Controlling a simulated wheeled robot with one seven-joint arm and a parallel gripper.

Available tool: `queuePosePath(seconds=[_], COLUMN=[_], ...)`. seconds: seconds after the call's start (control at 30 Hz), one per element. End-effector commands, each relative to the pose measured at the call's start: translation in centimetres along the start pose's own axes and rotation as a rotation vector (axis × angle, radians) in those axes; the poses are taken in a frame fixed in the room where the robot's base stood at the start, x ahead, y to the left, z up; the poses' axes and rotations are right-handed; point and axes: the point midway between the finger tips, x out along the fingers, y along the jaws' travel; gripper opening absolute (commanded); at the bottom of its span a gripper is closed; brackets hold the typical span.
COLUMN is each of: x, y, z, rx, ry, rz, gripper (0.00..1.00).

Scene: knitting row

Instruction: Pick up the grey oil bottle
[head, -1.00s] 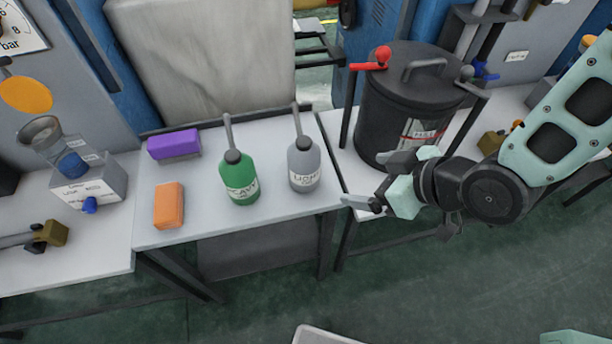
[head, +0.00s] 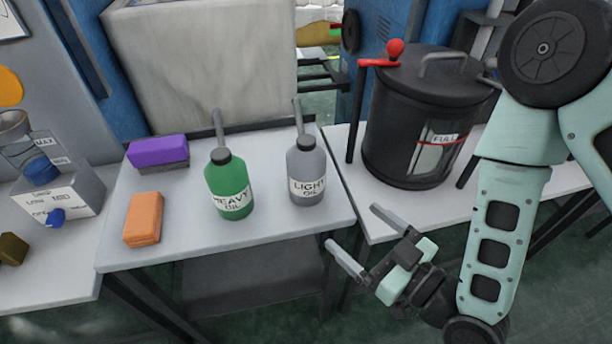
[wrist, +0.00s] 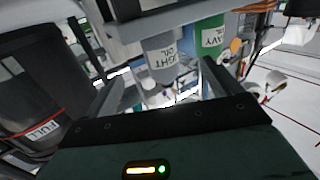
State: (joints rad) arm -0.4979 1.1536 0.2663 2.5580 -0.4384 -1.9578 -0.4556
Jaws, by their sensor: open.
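The grey oil bottle (head: 306,172), labelled "LIGHT OIL", stands upright near the right edge of the middle table (head: 270,226), its thin spout pointing up. My gripper (head: 360,236) is open and empty. It is in front of and to the right of the bottle, off the table's edge and apart from the bottle. In the wrist view the grey bottle (wrist: 161,60) shows upside down, between and beyond the two fingers (wrist: 160,95).
A green "HEAVY OIL" bottle (head: 229,186) stands left of the grey one. A purple block (head: 158,150) and an orange block (head: 143,218) lie further left. A black drum (head: 418,125) marked "FULL" stands on the right table. The table front between the bottles and the edge is clear.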

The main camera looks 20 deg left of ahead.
Motion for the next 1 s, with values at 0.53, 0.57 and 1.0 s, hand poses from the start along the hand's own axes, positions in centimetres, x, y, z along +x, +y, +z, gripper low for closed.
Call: queuePosePath(seconds=[0.53, 0.57, 1.0], x=[4.8, 4.9, 6.3], y=[0.2, 0.2, 0.2], z=[-0.4, -0.3, -0.4], rx=[0.003, 0.003, 0.003], ry=[0.031, 0.030, 0.029], rz=[0.010, 0.009, 0.009], gripper=[0.90, 0.90, 0.90])
